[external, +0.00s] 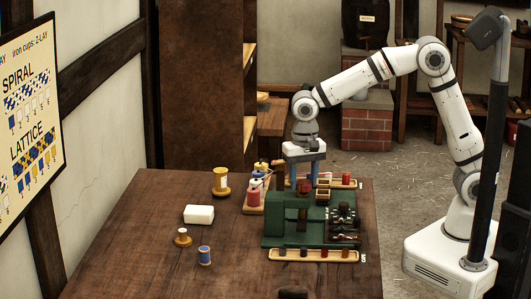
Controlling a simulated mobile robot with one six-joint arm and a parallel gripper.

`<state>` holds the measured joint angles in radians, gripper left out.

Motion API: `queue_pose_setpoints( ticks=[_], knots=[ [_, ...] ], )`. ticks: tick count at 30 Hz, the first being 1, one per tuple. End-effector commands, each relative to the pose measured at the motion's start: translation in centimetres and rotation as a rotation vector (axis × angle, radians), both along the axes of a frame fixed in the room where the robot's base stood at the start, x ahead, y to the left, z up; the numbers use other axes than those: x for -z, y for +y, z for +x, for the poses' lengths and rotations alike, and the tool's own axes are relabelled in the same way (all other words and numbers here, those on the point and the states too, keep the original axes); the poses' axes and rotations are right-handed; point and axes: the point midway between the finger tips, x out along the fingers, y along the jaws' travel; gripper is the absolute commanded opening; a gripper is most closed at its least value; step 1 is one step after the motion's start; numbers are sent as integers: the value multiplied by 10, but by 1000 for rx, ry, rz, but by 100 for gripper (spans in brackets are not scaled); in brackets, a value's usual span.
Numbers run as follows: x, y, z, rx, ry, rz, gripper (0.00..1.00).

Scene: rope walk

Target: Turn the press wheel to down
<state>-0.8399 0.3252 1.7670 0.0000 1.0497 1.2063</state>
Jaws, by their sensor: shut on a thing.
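My gripper (304,178) points straight down at the top of the green machine (283,222) on the wooden table. Its fingers are shut on a small reddish-brown part at the machine's top (305,187), which looks to be the press wheel. The wheel is small and partly hidden between the fingers, so its turn position cannot be told. The machine's right part carries dark metal parts (343,218).
A tray with small coloured pieces (318,254) lies before the machine, and another (340,183) behind it. Spools in a wooden rack (255,195) stand close to its left. A white block (199,214), yellow spool (221,180) and blue spool (205,255) stand farther left. The table's front left is clear.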

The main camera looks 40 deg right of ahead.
Motion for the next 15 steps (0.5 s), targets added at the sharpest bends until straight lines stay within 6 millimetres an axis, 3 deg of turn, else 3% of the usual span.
queue_pose_setpoints(
  ticks=[15],
  knots=[
    [-1,1,1,459,-2,2,22]
  ],
)
